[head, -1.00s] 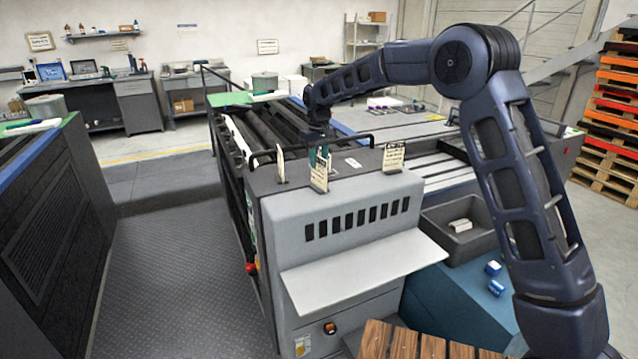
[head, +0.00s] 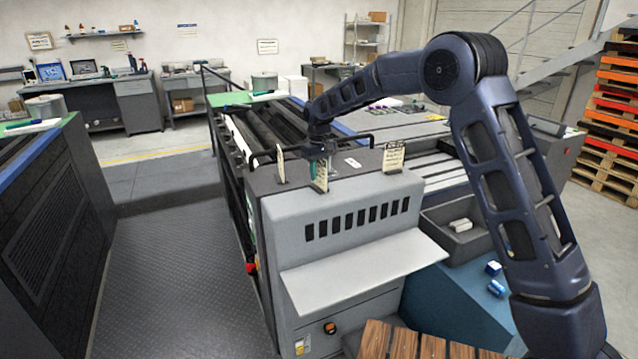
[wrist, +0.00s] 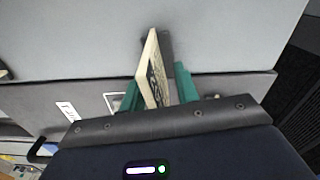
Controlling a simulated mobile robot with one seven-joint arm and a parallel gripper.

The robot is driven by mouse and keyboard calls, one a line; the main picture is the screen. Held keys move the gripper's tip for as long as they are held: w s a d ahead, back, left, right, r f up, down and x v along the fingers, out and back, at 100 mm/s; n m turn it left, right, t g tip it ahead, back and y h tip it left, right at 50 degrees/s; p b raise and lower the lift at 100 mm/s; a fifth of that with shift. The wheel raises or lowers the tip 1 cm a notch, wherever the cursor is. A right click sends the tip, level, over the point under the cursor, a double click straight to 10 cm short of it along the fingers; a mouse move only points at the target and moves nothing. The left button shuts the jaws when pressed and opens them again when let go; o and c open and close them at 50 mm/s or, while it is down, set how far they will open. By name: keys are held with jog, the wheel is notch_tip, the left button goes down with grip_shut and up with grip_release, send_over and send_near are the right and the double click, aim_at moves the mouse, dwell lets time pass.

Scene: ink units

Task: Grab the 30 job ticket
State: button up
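Three cream job tickets stand upright on top of the grey machine: a left one (head: 280,166), a middle one (head: 322,177) and a right one (head: 393,157). Their print is too small to read, so I cannot tell which is number 30. My gripper (head: 320,165) is down at the middle ticket, with a green finger covering part of its left side. In the wrist view, this ticket (wrist: 155,72) stands between the two green fingers of my gripper (wrist: 158,90). A gap shows between it and the right finger; the fingers are apart.
The grey machine (head: 350,255) has a black rail behind the tickets. A small white card (head: 353,162) lies flat between the middle and right tickets. A grey bin (head: 485,242) with white pieces and a blue surface with small blue-and-white boxes (head: 495,288) are to the right.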

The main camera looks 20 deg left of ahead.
jog(key=shift+f, duration=0.1)
dwell(0.3)
grip_shut()
